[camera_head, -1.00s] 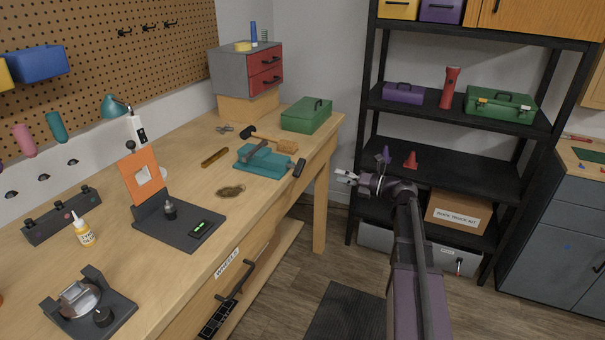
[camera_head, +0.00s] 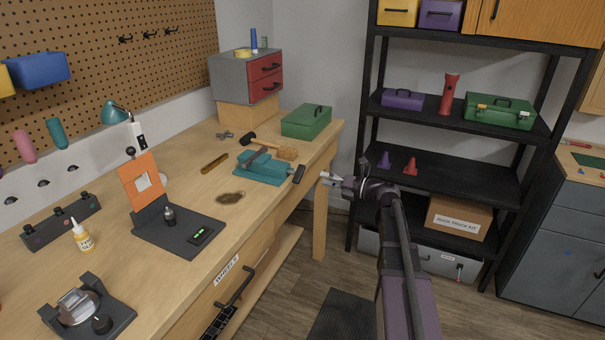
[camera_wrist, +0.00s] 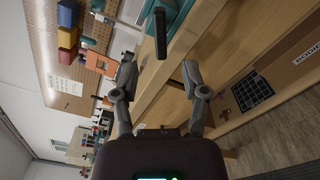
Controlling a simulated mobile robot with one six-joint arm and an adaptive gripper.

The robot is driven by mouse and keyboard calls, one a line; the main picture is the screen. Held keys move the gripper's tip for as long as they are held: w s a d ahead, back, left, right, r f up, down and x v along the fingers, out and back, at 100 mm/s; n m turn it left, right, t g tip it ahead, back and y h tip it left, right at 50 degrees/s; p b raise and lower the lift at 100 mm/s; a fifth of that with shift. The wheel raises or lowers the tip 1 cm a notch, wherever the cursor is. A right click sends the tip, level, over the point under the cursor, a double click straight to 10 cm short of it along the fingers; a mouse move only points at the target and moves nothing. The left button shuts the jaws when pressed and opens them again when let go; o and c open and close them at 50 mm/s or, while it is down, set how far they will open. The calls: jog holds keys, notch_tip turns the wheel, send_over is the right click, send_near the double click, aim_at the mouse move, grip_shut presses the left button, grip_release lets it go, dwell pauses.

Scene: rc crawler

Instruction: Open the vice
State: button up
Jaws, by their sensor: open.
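The teal vice (camera_head: 265,168) sits on the wooden bench near its front right edge, with a black handle (camera_head: 299,174) at its right end. I cannot tell how far its jaws stand apart. My gripper (camera_head: 325,178) is to the right of the handle, just off the bench edge, open and empty, and apart from the vice. In the wrist view my gripper (camera_wrist: 160,82) shows its two fingers spread. The black handle (camera_wrist: 160,33) stands above and between the fingertips in that picture, with part of the teal vice (camera_wrist: 150,10) at the top edge.
On the bench (camera_head: 290,208), a hammer (camera_head: 262,145) lies behind the vice, a green toolbox (camera_head: 306,121) stands at the far end, and a brown patch (camera_head: 231,197) lies left of the vice. A black shelf rack (camera_head: 450,180) stands behind my arm.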

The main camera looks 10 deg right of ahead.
aim_at(303, 173)
jog(key=x, duration=0.9)
grip_shut()
jog(key=shift+d, duration=0.15)
